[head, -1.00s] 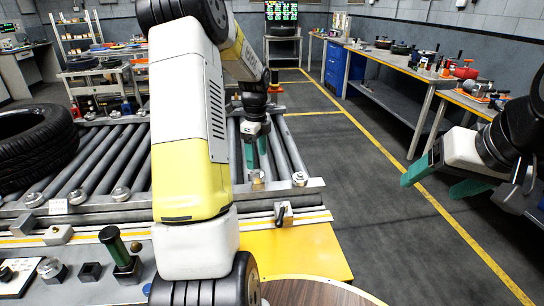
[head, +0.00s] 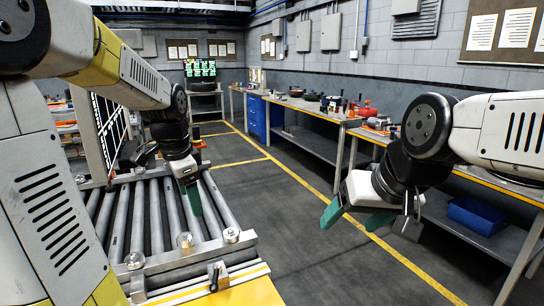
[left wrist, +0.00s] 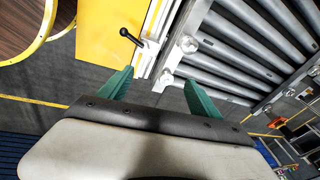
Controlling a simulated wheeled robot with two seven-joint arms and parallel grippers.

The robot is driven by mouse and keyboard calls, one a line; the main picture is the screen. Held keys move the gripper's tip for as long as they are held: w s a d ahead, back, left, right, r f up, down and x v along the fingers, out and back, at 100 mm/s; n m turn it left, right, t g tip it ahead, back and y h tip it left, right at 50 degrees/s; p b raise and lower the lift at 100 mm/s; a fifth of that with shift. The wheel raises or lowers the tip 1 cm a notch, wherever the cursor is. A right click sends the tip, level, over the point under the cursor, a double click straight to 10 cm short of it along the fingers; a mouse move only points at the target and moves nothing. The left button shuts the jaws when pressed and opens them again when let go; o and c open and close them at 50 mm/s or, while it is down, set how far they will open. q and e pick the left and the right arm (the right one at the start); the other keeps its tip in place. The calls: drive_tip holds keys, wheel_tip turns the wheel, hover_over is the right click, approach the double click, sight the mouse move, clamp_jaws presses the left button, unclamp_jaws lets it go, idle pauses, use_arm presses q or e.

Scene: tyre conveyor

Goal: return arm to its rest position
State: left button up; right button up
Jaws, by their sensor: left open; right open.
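My left gripper (head: 192,195) hangs over the right part of the roller conveyor (head: 150,210), its green fingers pointing down. In the left wrist view its two green fingers (left wrist: 158,92) stand wide apart with nothing between them. My right gripper (head: 352,218) is on the right side of the head view, over the floor aisle, with its green fingers apart and empty. My left arm covers much of the left side of the head view.
A workbench (head: 325,112) with tools and pots runs along the right wall, with a blue bin (head: 476,214) on its lower shelf. A lever clamp (head: 214,277) stands at the conveyor's front edge. The floor aisle (head: 270,205) is clear.

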use_arm(q)
drive_tip(key=s+d+r+n+t+h, duration=0.1)
drive_tip(key=s+d+r+n, duration=0.1)
drive_tip(key=s+n, duration=0.3)
drive_tip(key=s+d+r+n+t+h, duration=0.1)
drive_tip(key=s+d+n, duration=0.3)
drive_tip(key=s, duration=0.6)
drive_tip(key=shift+s+d+r+n+t, duration=0.4)
drive_tip(key=shift+r+n+t, duration=0.1)
drive_tip(key=shift+n+t, duration=0.15)
